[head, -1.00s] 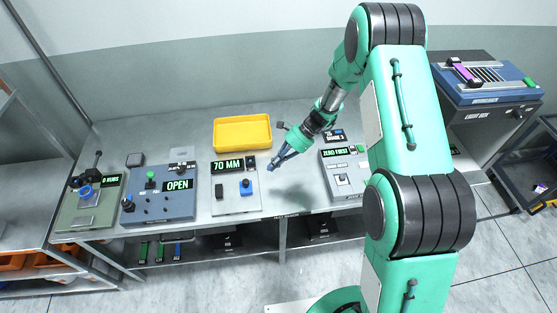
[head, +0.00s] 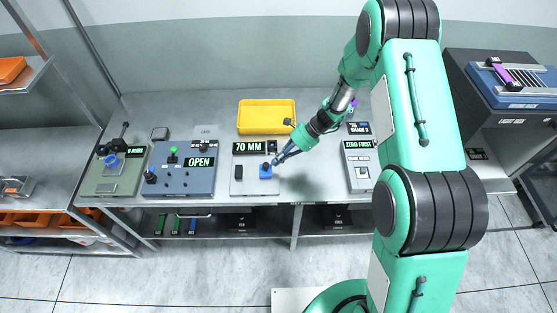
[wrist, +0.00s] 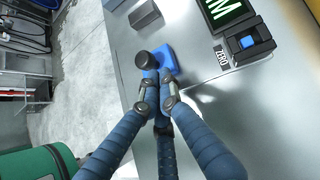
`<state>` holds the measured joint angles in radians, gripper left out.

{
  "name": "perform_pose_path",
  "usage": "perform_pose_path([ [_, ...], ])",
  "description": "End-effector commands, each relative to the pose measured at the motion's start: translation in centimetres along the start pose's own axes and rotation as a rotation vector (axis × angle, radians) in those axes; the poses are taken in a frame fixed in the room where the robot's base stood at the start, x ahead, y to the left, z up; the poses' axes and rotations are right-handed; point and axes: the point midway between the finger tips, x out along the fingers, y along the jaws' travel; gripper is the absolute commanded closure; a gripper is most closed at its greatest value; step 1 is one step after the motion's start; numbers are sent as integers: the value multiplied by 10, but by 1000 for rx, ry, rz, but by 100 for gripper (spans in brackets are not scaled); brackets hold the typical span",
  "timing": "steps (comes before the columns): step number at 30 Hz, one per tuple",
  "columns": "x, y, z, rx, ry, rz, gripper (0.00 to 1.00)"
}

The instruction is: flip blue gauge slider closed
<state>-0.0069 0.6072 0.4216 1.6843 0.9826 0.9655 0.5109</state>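The blue gauge slider (head: 265,172) sits on the light grey gauge panel (head: 241,187), below the lit "70 MM" display (head: 249,148). In the wrist view it is a blue block (wrist: 169,62) with a dark round knob. My gripper (head: 276,162) is at the slider's upper right in the head view. In the wrist view its blue fingers (wrist: 158,78) come together right at the block and knob, and look shut. I cannot tell whether the tips touch the slider. The fingertips hide part of the block.
A dark block (head: 239,172) stands left of the slider. A blue ZERO button (wrist: 247,42) is beside the display. The blue-grey OPEN panel (head: 180,183) is to the left, a yellow tray (head: 266,129) behind. Bench space right of the gauge panel is clear.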

Motion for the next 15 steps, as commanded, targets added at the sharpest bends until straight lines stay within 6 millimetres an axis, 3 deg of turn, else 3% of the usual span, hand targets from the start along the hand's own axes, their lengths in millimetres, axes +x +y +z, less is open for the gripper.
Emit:
perform_pose_path([
  [7,8,-3,8,-2,0,1,100],
  [15,40,-15,39,-3,0,2,100],
])
